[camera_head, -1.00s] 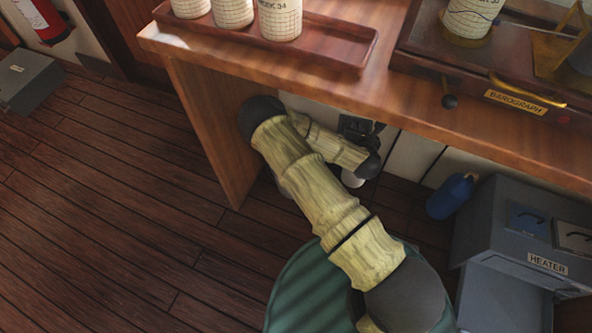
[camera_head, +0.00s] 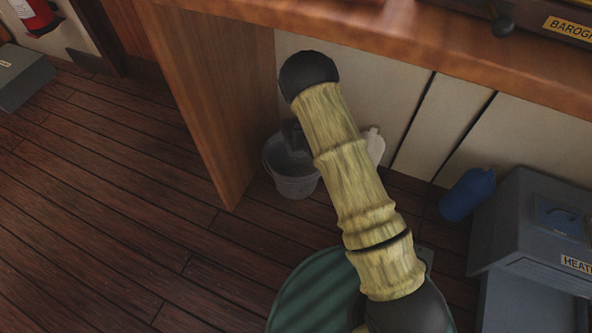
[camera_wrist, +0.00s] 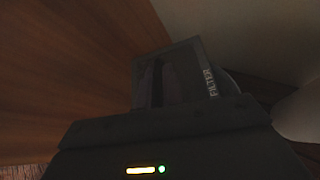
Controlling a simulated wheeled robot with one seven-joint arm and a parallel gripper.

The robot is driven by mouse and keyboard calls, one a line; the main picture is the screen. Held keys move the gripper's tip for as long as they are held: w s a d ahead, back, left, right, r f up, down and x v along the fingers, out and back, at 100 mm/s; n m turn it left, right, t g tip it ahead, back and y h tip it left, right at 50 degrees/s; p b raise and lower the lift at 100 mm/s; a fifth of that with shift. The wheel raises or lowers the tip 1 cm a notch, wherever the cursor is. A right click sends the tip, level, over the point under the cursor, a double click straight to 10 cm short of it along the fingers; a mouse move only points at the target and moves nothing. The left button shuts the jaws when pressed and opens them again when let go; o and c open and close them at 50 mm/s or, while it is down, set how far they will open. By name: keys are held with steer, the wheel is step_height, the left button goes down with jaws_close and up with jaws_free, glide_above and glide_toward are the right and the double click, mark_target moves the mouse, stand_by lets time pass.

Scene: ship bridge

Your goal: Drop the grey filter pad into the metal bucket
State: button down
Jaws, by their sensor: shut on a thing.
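The metal bucket (camera_head: 290,186) stands on the floor under the desk, beside the wooden side panel, in the head view. My arm hides part of its right side. The grey filter pad (camera_wrist: 208,62), marked FILTER, is in my gripper (camera_wrist: 167,80) in the wrist view. My gripper is shut on it. In the head view a dark shape shows at the bucket's mouth, partly behind my arm; I cannot tell gripper from pad there, or whether the pad is below the rim. The wrist view is dark, and the bucket is not clear in it.
The wooden side panel (camera_head: 220,100) rises left of the bucket, and the desk top (camera_head: 400,35) overhangs it. A white bottle (camera_head: 374,145) stands behind my arm. A blue bottle (camera_head: 467,194) and the grey heater (camera_head: 530,225) are at right.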

steer(key=shift+f, duration=0.1)
step_height(320, 180, down, 6)
steer(key=b, duration=0.4)
steer(key=shift+d+b, duration=0.1)
steer(key=shift+b, duration=0.2)
steer(key=c, duration=1.5)
jaws_free()
steer(key=p+v, duration=0.7)
steer(key=v, duration=1)
steer(key=shift+s+p, duration=0.2)
steer(key=shift+p, duration=0.15)
